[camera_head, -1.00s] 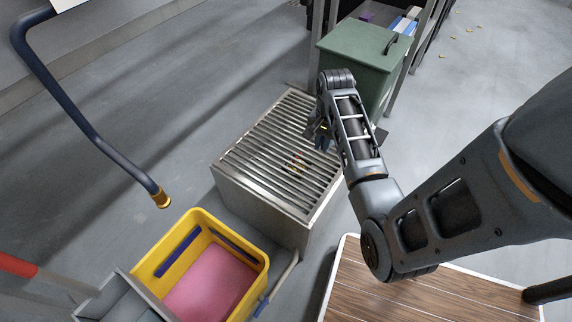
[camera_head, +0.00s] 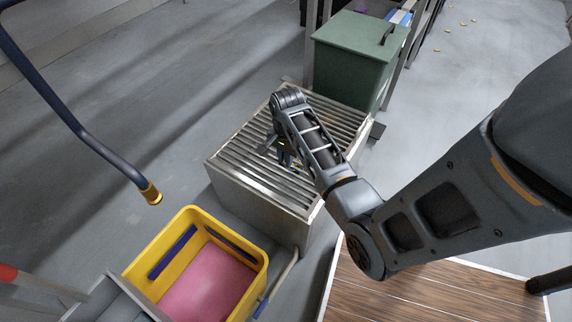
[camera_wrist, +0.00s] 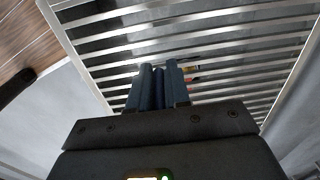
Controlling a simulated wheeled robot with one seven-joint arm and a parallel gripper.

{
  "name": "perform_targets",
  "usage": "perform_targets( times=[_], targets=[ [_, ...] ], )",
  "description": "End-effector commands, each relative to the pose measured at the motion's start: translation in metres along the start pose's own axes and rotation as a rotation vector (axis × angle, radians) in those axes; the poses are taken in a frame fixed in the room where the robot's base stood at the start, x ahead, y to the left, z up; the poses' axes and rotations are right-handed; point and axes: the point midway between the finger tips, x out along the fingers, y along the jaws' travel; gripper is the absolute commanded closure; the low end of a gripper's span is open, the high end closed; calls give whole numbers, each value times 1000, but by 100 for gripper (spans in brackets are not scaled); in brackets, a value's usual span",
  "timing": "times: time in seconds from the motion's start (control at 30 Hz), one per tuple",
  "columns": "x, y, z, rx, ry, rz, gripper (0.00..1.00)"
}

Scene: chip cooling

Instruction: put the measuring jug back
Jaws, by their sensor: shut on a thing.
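My gripper (camera_head: 284,157) hangs over the slatted metal rack (camera_head: 235,170). Its dark blue fingers (camera_wrist: 158,88) are close together in the wrist view, pointing at the slats. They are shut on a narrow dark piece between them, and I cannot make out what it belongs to. A small red and yellow thing (camera_wrist: 191,72) shows just beyond the fingertips, at or below the slats; whether it touches the fingers is unclear. I cannot pick out a measuring jug for certain in either view.
A green lidded box (camera_head: 355,60) stands behind the rack. A yellow crate (camera_head: 150,262) with a pink bottom is in front of it at left. A dark bent pipe with a brass end (camera_head: 151,193) hangs at left. A wooden-topped surface (camera_head: 400,295) lies at lower right.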

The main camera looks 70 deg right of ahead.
Motion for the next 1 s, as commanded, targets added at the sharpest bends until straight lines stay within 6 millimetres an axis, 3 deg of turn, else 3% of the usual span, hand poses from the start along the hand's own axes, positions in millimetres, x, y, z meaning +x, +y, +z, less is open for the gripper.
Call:
perform_targets(
  times=[0.23,0.63,0.67,0.9,1.0],
  targets=[
    [35,2,0,0,0,0,100],
    [38,2,0,0,0,0,100],
    [37,2,0,-1,0,0,80],
    [37,2,0,-1,0,0,58],
    [37,2,0,-1,0,0,58]
  ],
)
